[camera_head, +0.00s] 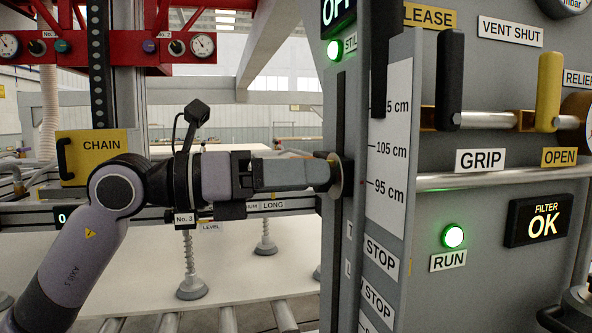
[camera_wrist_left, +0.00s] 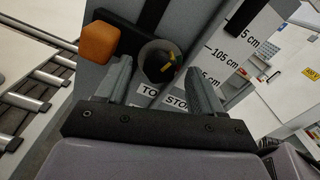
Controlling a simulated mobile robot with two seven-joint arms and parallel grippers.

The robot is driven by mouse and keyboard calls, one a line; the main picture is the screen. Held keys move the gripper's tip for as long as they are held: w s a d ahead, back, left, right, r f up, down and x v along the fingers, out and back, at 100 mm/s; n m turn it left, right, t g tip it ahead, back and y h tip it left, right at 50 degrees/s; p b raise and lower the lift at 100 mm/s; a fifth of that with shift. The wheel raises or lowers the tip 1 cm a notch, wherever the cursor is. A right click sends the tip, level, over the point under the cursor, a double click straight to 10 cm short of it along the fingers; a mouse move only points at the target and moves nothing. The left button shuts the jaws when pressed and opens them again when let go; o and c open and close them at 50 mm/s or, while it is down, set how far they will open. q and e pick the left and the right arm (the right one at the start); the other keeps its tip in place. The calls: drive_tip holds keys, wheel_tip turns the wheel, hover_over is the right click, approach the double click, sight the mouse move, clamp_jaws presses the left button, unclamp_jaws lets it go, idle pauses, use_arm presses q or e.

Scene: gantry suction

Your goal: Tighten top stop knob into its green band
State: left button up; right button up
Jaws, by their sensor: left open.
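The top stop knob shows in the left wrist view (camera_wrist_left: 160,62) as a dark round knob with a small yellow mark on its face. In the head view its disc (camera_head: 337,175) sits on the slotted post beside the cm scale (camera_head: 388,150), near the 95 to 105 cm marks. My left gripper (camera_head: 318,173) reaches it from the left. In the left wrist view my open fingers (camera_wrist_left: 160,80) stand on either side of the knob, with gaps visible. I cannot tell whether the fingertips overlap it in depth. No green band can be made out. My right gripper is not in view.
An orange block (camera_wrist_left: 98,43) stands left of the knob in the left wrist view. Suction cups (camera_head: 192,288) hang over a pale panel (camera_head: 130,270).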

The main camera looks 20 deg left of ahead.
use_arm(q)
drive_tip(key=c, duration=1.1)
drive_tip(key=shift+o, duration=0.2)
drive_tip(key=shift+d+m+b, duration=0.1)
drive_tip(key=shift+m+b, duration=1.05)
drive_tip(key=shift+m, duration=1.45)
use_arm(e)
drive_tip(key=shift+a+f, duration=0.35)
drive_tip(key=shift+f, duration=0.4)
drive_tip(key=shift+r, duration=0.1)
use_arm(q)
drive_tip(key=o, duration=1.1)
drive_tip(key=shift+c, duration=0.2)
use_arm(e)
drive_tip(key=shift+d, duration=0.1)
